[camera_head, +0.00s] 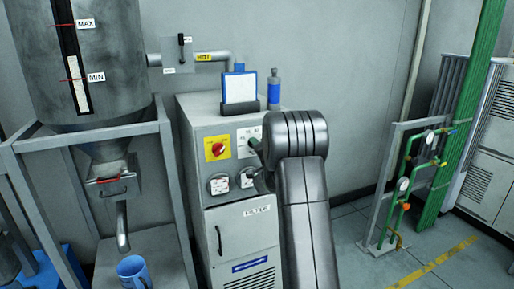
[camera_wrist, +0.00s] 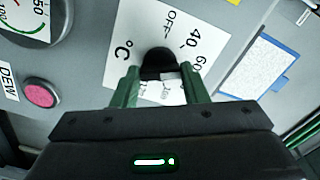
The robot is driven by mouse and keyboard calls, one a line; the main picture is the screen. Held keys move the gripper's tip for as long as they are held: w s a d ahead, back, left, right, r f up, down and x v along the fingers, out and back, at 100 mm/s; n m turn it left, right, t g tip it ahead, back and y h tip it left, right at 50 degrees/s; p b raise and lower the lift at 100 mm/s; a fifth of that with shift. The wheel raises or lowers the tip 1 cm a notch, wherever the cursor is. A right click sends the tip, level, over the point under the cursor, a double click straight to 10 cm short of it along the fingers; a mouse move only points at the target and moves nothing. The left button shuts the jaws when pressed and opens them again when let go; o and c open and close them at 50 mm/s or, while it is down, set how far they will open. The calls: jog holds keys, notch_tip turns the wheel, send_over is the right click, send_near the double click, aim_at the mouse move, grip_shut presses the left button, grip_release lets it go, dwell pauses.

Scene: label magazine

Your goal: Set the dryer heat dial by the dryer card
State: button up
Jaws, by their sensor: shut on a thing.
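The dial's black knob (camera_wrist: 158,60) sits on a white scale plate (camera_wrist: 122,38) marked OFF, 40, 60 and °C in the wrist view. My gripper (camera_wrist: 160,72) has its green fingers on both sides of the knob and is shut on it. I cannot tell which mark the knob points to. In the head view the dryer cabinet (camera_head: 243,228) stands in the middle, and my arm hides most of the dial. A blue-edged white card (camera_head: 240,88) stands in a dark holder on top of the dryer. Its text is too small to read.
A pink button (camera_wrist: 40,96) is near the gripper in the wrist view. A hopper (camera_head: 95,60) stands left; green pipes (camera_head: 408,160) are right.

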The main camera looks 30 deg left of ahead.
jog(key=shift+m, duration=0.7)
jog(key=o, duration=1)
jog(key=shift+d, duration=0.1)
jog(key=b+v, duration=0.3)
jog(key=v, duration=1)
jog(key=shift+s+d, duration=0.2)
jog(key=shift+d, duration=0.1)
